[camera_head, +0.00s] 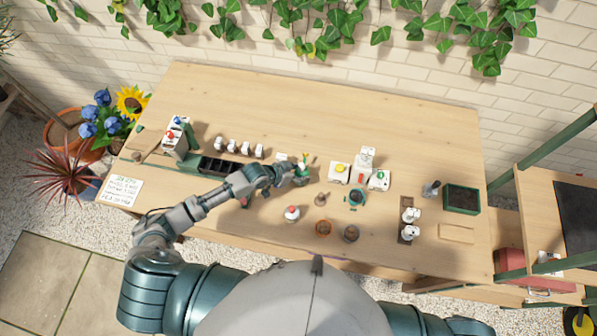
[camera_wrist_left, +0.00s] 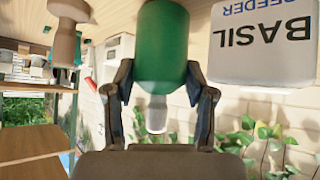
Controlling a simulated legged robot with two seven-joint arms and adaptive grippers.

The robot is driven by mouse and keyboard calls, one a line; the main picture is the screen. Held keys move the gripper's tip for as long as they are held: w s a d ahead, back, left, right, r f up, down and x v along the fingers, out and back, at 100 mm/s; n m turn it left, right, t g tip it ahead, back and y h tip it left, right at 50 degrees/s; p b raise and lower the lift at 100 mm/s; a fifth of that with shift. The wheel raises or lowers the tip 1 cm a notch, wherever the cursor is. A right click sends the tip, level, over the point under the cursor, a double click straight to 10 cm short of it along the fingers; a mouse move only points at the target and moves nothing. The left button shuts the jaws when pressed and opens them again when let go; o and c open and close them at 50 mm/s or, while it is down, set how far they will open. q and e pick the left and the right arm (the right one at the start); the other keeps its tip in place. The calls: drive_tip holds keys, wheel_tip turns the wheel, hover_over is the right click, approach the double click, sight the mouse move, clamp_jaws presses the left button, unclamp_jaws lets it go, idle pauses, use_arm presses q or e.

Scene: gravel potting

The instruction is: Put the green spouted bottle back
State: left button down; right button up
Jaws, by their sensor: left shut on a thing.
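The green spouted bottle (camera_head: 302,170) is near the middle of the table, at the end of my left arm. In the left wrist view, the bottle's green body (camera_wrist_left: 160,45) and pale translucent spout (camera_wrist_left: 156,114) lie between the two fingers. My left gripper (camera_head: 287,174) is shut on the bottle. Its fingers (camera_wrist_left: 158,82) show on both sides of the bottle in the wrist view. I cannot tell whether the bottle's base touches the table. A white block marked BASIL FEEDER (camera_wrist_left: 262,45) is close beside it. My right gripper is not in view.
A black compartment tray (camera_head: 221,166) and several small white bottles (camera_head: 232,147) are to the left. A white red-topped bottle (camera_head: 292,214) and terracotta pot (camera_head: 323,229) are nearer me.

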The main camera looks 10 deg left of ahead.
use_arm(q)
drive_tip(key=shift+d+f, duration=0.3)
drive_tip(key=shift+c, duration=1.5)
unclamp_jaws()
drive_tip(key=shift+a+f, duration=0.1)
drive_tip(key=shift+a, duration=0.1)
drive_tip(key=shift+a, duration=0.1)
drive_tip(key=v, duration=1.2)
